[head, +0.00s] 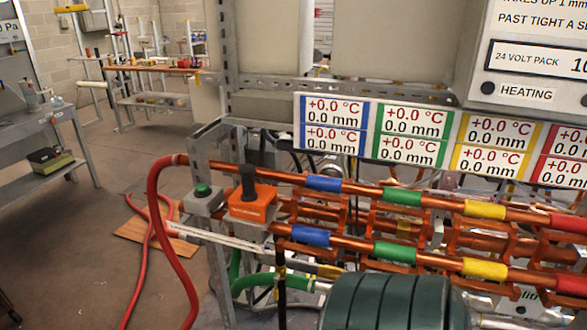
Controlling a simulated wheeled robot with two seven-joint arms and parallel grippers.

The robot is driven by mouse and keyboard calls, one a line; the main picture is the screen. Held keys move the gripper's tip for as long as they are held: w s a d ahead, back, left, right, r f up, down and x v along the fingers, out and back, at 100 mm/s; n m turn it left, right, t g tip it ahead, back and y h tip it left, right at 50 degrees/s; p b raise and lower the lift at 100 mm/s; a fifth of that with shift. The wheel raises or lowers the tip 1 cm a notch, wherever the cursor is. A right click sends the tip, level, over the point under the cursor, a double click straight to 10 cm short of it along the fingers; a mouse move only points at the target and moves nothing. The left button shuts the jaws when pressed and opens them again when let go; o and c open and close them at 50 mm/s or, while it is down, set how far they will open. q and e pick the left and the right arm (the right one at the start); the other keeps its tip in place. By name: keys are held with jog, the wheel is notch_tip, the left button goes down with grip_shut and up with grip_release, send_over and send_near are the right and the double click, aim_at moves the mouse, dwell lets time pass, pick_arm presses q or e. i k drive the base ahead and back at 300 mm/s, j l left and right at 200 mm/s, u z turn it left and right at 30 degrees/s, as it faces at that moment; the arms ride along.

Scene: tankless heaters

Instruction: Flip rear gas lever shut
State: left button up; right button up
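No gripper of mine shows in the head view. I cannot make out for sure which part is the rear gas lever. An orange box with an upright black handle (250,194) stands at the left end of the copper pipes. A small yellow piece (330,271), possibly a lever, lies near the green hose (262,280) below the lower pipe; its position is too small to tell. The upper copper pipe (290,180) and lower copper pipe (350,242) carry blue, green, yellow and red bands. A red hose (155,220) joins the upper pipe's left end.
A grey box with a green button (203,197) sits left of the orange box. Display panels (413,122) hang above the pipes. A dark green ribbed cylinder (393,302) blocks the bottom middle. A grey bench (40,130) stands far left. The floor between is mostly open, crossed by red hose.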

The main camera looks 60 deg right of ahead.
aim_at(276, 278)
jog(key=z, duration=1.9)
